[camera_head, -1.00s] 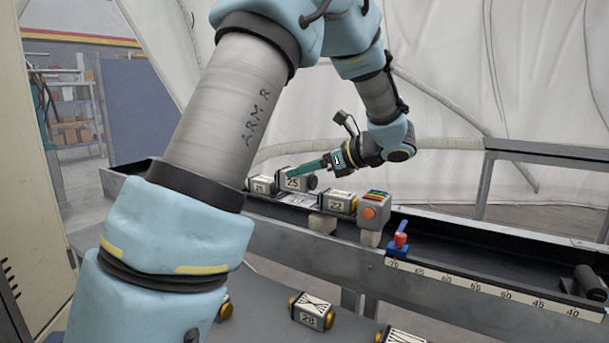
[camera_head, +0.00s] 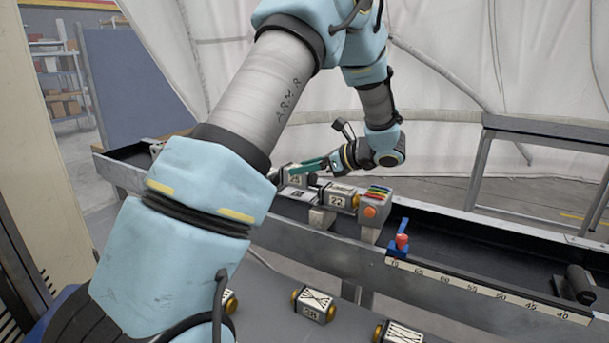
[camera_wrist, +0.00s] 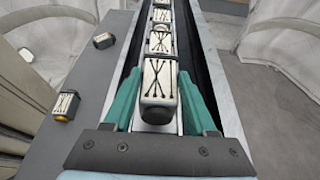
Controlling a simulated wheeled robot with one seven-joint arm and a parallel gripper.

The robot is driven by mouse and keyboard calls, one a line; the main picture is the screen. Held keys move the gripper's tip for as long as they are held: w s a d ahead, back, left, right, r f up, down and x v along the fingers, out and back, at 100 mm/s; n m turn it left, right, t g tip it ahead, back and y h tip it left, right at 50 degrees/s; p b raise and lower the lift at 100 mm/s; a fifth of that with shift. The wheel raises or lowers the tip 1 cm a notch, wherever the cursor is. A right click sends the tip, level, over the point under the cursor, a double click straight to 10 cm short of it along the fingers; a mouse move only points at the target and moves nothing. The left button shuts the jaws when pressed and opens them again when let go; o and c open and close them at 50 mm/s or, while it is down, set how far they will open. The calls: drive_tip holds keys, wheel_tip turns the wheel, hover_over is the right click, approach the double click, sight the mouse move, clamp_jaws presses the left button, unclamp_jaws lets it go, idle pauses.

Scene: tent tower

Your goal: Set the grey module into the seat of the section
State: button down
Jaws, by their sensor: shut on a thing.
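My gripper (camera_wrist: 160,102) has teal fingers on both sides of a grey module (camera_wrist: 158,85) with dark crossing lines on a pale top, and is shut on it. In the head view my gripper (camera_head: 312,165) is over the trough (camera_head: 450,248), its fingers pointing left at a module that looks numbered 25 (camera_head: 294,178). A module numbered 22 (camera_head: 340,198) with gold ends stands to its right. A pale plate lies in the trough between them. I cannot make out the seat, nor whether the held module touches the trough floor.
Several more modules stand in line ahead in the trough (camera_wrist: 160,40). A grey block with coloured stripes and an orange button (camera_head: 372,208) and a red-and-blue clamp (camera_head: 400,240) sit right of module 22. Loose modules, one numbered 28 (camera_head: 313,304), lie on the lower grey surface.

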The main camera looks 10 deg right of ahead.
sight(311, 176)
drive_tip(key=shift+f+p, duration=0.3)
drive_tip(key=shift+f, duration=1.1)
drive_tip(key=shift+f, duration=0.15)
drive_tip(key=shift+c, duration=1)
unclamp_jaws()
drive_tip(key=shift+r, duration=0.2)
drive_tip(key=shift+s+d, duration=0.2)
drive_tip(key=shift+d, duration=0.1)
drive_tip(key=b+v, duration=0.3)
drive_tip(key=v, duration=0.8)
drive_tip(key=shift+s+d+r, duration=0.1)
drive_tip(key=shift+r, duration=0.05)
